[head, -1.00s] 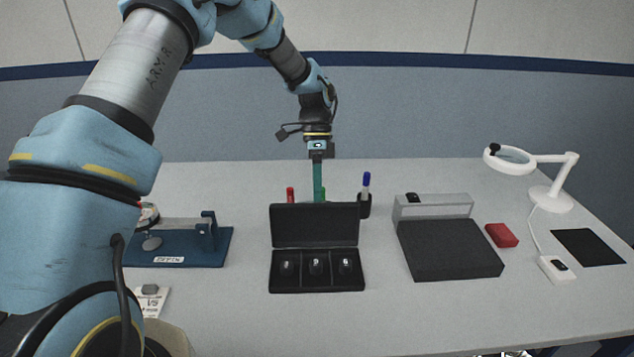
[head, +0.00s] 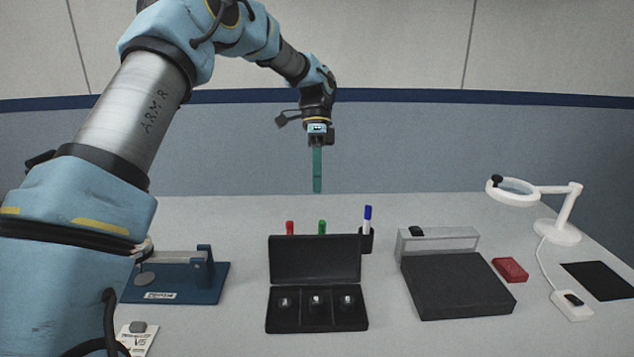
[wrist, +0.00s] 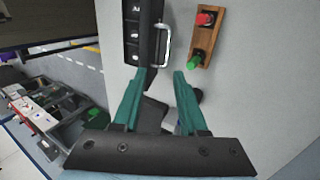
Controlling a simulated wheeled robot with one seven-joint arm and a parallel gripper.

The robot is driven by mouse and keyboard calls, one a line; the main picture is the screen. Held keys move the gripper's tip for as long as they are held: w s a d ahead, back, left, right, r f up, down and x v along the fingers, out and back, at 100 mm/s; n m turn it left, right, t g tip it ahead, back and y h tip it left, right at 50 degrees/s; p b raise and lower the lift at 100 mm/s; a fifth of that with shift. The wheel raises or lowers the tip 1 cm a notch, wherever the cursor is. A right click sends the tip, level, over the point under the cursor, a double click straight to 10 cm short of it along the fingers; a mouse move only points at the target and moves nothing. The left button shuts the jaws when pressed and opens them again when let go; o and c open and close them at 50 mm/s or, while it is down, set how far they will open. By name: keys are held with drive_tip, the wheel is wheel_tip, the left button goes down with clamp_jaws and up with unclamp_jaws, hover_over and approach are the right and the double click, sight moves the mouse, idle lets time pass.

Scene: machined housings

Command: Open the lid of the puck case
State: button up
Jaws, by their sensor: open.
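The puck case (head: 316,327) is a black box on the table, and its lid (head: 315,259) stands open and upright at the back. Three dark pucks sit in separate compartments of its base. The case also shows at the top of the wrist view (wrist: 133,45), with a silver handle (wrist: 166,45) along its right side. My gripper (head: 317,189) hangs in the air above and behind the lid, apart from it. In the wrist view its teal fingers (wrist: 163,75) are spread, with nothing held between them.
A cup (head: 366,240) holds a blue marker. A blue fixture (head: 185,283) stands left. A dark block (head: 458,287), red box (head: 510,269) and magnifier lamp (head: 558,231) stand right.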

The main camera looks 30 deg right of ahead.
sight(320, 226)
drive_tip(key=shift+s+d+f+n+b, duration=0.15)
drive_tip(key=shift+n+b, duration=0.15)
drive_tip(key=shift+n, duration=0.2)
drive_tip(key=shift+c, duration=1.4)
drive_tip(key=shift+s+f+n+t+b, duration=0.15)
drive_tip(key=shift+n+b, duration=0.1)
drive_tip(key=shift+n, duration=0.2)
drive_tip(key=shift+w+f+n+t+b, duration=0.1)
drive_tip(key=shift+n+t+b, duration=0.1)
drive_tip(key=shift+n, duration=0.25)
drive_tip(key=shift+c, duration=0.8)
drive_tip(key=shift+s+f+n+b, duration=0.15)
drive_tip(key=shift+n+b, duration=0.3)
drive_tip(key=shift+n, duration=0.55)
drive_tip(key=shift+c, duration=0.7)
drive_tip(key=shift+s+d+n+t+b, duration=0.1)
drive_tip(key=shift+n+t+b, duration=0.3)
drive_tip(key=shift+n, duration=0.7)
clamp_jaws()
drive_tip(key=f+n, duration=0.3)
drive_tip(key=s+f+n+t+h+b, duration=0.1)
drive_tip(key=f+n, duration=0.2)
drive_tip(key=n, duration=0.1)
drive_tip(key=a+f+n+t, duration=0.1)
drive_tip(key=f+n, duration=0.2)
drive_tip(key=n, duration=0.1)
drive_tip(key=shift+s+f+h, duration=0.3)
drive_tip(key=shift+f, duration=0.1)
